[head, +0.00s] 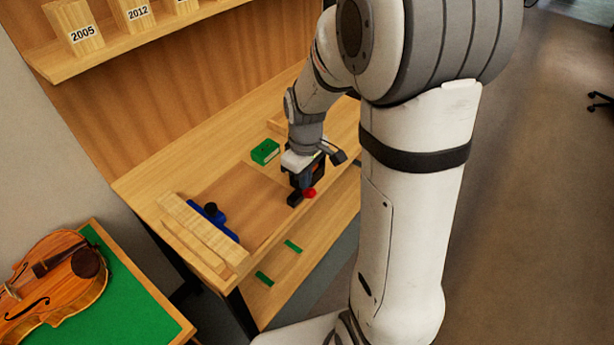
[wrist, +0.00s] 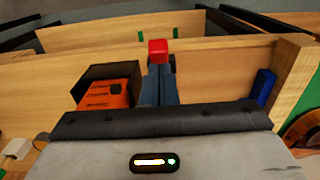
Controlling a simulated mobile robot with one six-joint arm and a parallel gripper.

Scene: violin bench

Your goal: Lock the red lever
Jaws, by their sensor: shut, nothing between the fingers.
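The red lever (head: 309,193) shows as a small red knob near the front edge of the wooden bench (head: 150,185). In the wrist view its red end (wrist: 158,48) stands just beyond my fingertips. My gripper (head: 299,190) points down over the bench, right at the lever. In the wrist view my gripper (wrist: 159,75) has its fingers together with nothing between them. I cannot tell whether the fingertips touch the red end. The lever's base is mostly hidden behind my fingers.
An orange and black object (wrist: 105,96) is left of my fingers in the wrist view. A blue clamp-like part (head: 214,218) lies by a wooden block at left, and a green box (head: 265,151) behind. A violin (head: 50,275) rests on a green-topped table. The bench's middle is clear.

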